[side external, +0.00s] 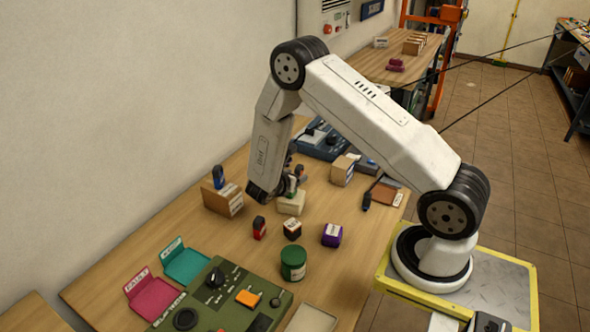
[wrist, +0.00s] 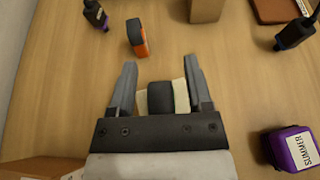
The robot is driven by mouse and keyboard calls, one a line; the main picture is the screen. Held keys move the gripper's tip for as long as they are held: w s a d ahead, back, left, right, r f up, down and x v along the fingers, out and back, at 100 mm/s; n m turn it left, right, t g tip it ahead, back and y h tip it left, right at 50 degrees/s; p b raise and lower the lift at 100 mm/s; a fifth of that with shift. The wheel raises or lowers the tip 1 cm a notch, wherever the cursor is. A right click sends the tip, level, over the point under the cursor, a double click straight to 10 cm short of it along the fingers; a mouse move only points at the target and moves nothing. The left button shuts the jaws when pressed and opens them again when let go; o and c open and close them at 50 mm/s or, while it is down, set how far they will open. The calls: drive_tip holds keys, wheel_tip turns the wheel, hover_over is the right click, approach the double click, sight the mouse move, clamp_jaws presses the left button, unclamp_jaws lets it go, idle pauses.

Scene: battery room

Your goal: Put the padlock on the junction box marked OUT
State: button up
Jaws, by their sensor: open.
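My gripper (wrist: 160,62) points down, fingers apart, over a cream block (side external: 291,204). In the wrist view, a dark rounded piece (wrist: 160,97) lies between the fingers in front of the cream block (wrist: 178,92); I cannot tell whether the fingers touch it. I cannot tell which thing is the padlock. An orange and black piece (wrist: 137,37) stands just beyond the fingertips. A small red and black piece (side external: 259,228) stands left of a dark labelled box (side external: 292,228). No label reading OUT is legible, so the marked junction box cannot be singled out.
A cardboard box (side external: 222,199) with a blue piece (side external: 218,177) stands left. A purple box (wrist: 292,148) reads SUMMER. A green tin (side external: 293,263), green control panel (side external: 215,300), pink tray (side external: 153,298) and teal tray (side external: 186,265) are nearer. Bare wood lies left of the red piece.

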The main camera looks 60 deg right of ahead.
drive_tip(key=shift+r, duration=0.1)
drive_tip(key=shift+a+r, duration=0.1)
drive_tip(key=shift+r, duration=0.05)
drive_tip(key=v, duration=1.1)
drive_tip(key=shift+a, duration=0.4)
drive_tip(key=shift+r, duration=0.1)
drive_tip(key=s+a+r+m+t+y, duration=0.1)
drive_tip(key=s+a+r+m+y, duration=0.2)
drive_tip(key=m, duration=0.6)
drive_tip(key=s+a+r+m+t+y, duration=0.1)
drive_tip(key=s+a+r+m+y, duration=0.3)
drive_tip(key=s+a+m+y, duration=0.3)
drive_tip(key=s+m+y, duration=0.1)
drive_tip(key=m+y, duration=0.1)
drive_tip(key=y, duration=0.1)
drive_tip(key=shift+a+r+t, duration=0.15)
drive_tip(key=shift+a+t, duration=0.15)
